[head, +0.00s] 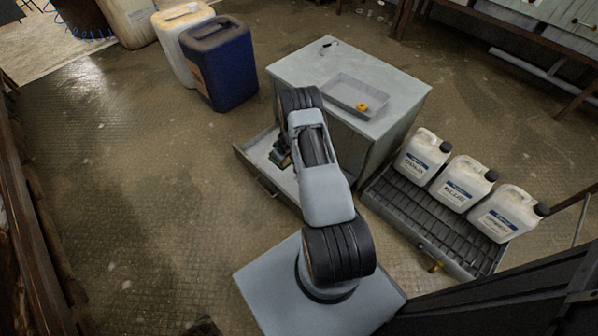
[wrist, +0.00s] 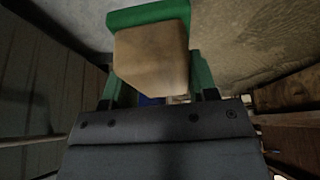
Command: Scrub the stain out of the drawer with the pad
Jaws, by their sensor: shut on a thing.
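The open drawer (head: 250,152) sticks out from the front of a pale grey cabinet (head: 385,130). My gripper (head: 280,155) is down inside or just over the drawer, largely hidden behind my own arm. In the wrist view my gripper (wrist: 152,95) is shut on the pad (wrist: 150,62), a tan block with a green layer at its far end. I cannot tell whether the pad touches the drawer floor. No stain shows; my arm covers part of the drawer.
A shallow grey tray (head: 350,98) with a small orange-yellow item (head: 361,106) sits on the cabinet top. To the right, white jugs (head: 462,182) stand on a dark grated platform (head: 410,208). A blue canister (head: 220,65) stands behind left. The floor left of the drawer is clear.

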